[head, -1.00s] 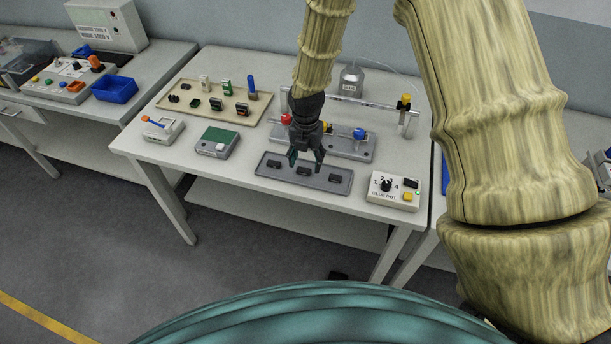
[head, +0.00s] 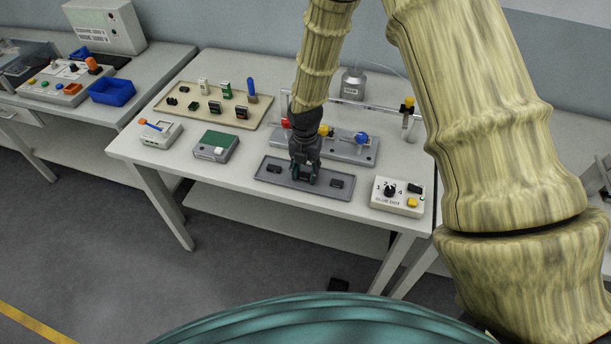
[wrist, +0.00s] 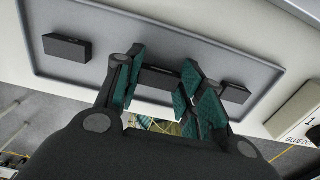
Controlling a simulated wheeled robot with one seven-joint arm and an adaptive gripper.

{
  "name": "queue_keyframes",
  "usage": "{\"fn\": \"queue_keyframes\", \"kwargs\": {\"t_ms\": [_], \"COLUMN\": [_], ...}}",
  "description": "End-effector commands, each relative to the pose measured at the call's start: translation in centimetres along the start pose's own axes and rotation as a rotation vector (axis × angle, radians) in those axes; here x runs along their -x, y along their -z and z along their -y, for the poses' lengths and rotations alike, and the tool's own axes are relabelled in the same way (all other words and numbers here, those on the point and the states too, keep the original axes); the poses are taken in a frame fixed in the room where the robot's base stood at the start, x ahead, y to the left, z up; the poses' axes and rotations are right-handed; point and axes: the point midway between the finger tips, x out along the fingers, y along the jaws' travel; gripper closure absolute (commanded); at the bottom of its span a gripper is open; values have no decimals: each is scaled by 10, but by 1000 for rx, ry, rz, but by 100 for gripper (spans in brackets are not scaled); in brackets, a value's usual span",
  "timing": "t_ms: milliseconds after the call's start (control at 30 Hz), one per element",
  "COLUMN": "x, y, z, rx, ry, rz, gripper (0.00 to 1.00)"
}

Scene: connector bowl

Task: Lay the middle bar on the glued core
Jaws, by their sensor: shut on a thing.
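The middle bar (wrist: 160,78) is a small dark block in the grey tray (head: 320,190). My gripper (head: 304,180) is down at the tray's middle. In the wrist view its teal finger pads (wrist: 158,85) are on either side of the middle bar and shut on it. The bar appears to be still at the tray floor; the fingers hide it in the head view. I cannot make out the glued core; the grey fixture (head: 362,154) behind the tray is partly hidden by my arm.
Dark bars lie left (head: 274,169) and right (head: 337,183) of my gripper. A glue box (head: 397,197) stands right of the tray. A green-topped device (head: 215,146) is at left. A beige tray (head: 190,114) of parts is behind it. A post (head: 407,120) rises at the fixture's right.

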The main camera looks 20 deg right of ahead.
Motion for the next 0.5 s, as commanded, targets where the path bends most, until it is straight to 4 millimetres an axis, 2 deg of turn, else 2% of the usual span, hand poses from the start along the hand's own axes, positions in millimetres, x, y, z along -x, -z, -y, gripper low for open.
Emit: {"fn": "queue_keyframes", "kwargs": {"t_ms": [500], "x": [18], "y": [0], "z": [0], "rx": [1], "ry": [0], "rz": [0], "gripper": [85]}}
